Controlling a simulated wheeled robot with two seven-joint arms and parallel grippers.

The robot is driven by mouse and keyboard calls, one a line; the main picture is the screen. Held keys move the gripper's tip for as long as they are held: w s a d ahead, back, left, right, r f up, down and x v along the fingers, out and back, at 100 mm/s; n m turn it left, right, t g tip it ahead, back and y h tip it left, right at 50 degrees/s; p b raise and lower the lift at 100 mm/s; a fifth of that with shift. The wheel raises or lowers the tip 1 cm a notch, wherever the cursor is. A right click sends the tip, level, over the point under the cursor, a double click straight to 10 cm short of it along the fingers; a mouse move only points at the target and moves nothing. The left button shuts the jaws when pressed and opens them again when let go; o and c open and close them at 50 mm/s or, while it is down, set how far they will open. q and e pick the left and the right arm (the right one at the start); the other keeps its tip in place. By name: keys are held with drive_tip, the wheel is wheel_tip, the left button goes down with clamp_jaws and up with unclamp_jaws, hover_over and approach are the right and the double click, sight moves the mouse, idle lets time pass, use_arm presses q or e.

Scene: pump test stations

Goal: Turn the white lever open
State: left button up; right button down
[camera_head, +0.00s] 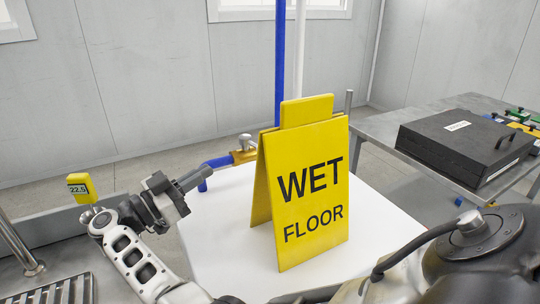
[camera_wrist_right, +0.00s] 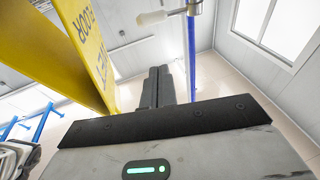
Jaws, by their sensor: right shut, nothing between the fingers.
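The white lever (camera_wrist_right: 152,18) shows in the right wrist view at the top edge, joined to a metal fitting (camera_wrist_right: 194,7) above a blue pipe (camera_wrist_right: 191,60). In the head view a brass valve (camera_head: 243,156) with a small pale part on top sits on a blue pipe behind the sign's left edge; I cannot make out the lever clearly there. My right gripper (camera_head: 208,175) is shut and empty, left of the sign and a little short of the valve. Its fingers (camera_wrist_right: 158,86) point towards the lever and are apart from it. My left gripper is not in view.
A yellow WET FLOOR sign (camera_head: 312,190) stands on a white surface (camera_head: 375,225), close to my right gripper; it also fills the left of the wrist view (camera_wrist_right: 60,45). A black case (camera_head: 465,148) lies on a metal table at right. A yellow 22.5 tag (camera_head: 80,188) stands at left.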

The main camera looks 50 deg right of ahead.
use_arm(q)
drive_tip(key=p, duration=0.1)
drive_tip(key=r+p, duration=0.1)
drive_tip(key=p, duration=0.1)
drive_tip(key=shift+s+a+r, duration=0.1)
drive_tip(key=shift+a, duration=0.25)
use_arm(e)
drive_tip(key=f+x, duration=0.2)
drive_tip(key=x, duration=1.1)
drive_tip(key=shift+d+f, duration=0.2)
drive_tip(key=shift+f, duration=0.25)
drive_tip(key=shift+s, duration=0.1)
